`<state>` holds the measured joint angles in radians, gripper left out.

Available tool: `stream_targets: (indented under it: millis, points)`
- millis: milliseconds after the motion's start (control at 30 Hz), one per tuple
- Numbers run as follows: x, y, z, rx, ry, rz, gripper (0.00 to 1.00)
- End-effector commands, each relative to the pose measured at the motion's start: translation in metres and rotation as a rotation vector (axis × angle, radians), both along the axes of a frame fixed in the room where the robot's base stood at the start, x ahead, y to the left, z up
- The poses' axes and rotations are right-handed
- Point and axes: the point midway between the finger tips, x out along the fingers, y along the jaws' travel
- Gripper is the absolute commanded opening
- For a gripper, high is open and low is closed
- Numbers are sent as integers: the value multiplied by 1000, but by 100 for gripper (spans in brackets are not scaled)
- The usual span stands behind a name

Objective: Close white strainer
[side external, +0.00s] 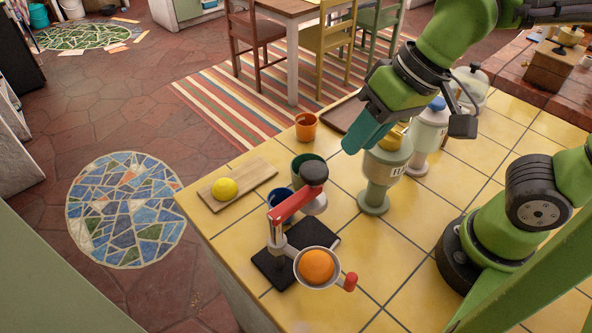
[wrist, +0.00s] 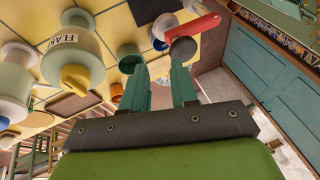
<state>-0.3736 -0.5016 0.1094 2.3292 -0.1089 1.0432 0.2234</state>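The white strainer (side external: 336,276) is at the front of the counter in the side external view. It is swung out beside the juicer's post, holds an orange (side external: 317,266), and its handle has a red tip (side external: 351,282). The juicer's red lever (side external: 291,206) has a dark rounded end over the dark base (side external: 268,270). The red lever also shows at the top of the wrist view (wrist: 192,27). My gripper (side external: 352,147) is above the counter, behind and to the right of the juicer, apart from the strainer. In the wrist view its teal fingers (wrist: 159,72) are spread and empty.
Green (side external: 302,161), blue (side external: 279,199) and orange (side external: 306,127) cups stand behind the juicer. A lemon (side external: 224,188) lies on a wooden board (side external: 255,178). The counter right of the strainer is clear.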

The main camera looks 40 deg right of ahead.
Motion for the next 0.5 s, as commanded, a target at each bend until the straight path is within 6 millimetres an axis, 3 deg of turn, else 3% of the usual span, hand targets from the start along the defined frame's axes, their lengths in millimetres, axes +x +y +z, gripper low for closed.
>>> stream_targets:
  millis: [33, 100, 200, 333, 500]
  points:
    - [-14, 35, -1, -17, 91, 9, 28]
    - [-35, 66, 1, -43, 195, -61, 28]
    - [-63, 96, 4, -87, 303, -216, 28]
    - [-86, 114, 12, -124, 380, -473, 28]
    - [-91, 110, 22, -112, 418, -765, 28]
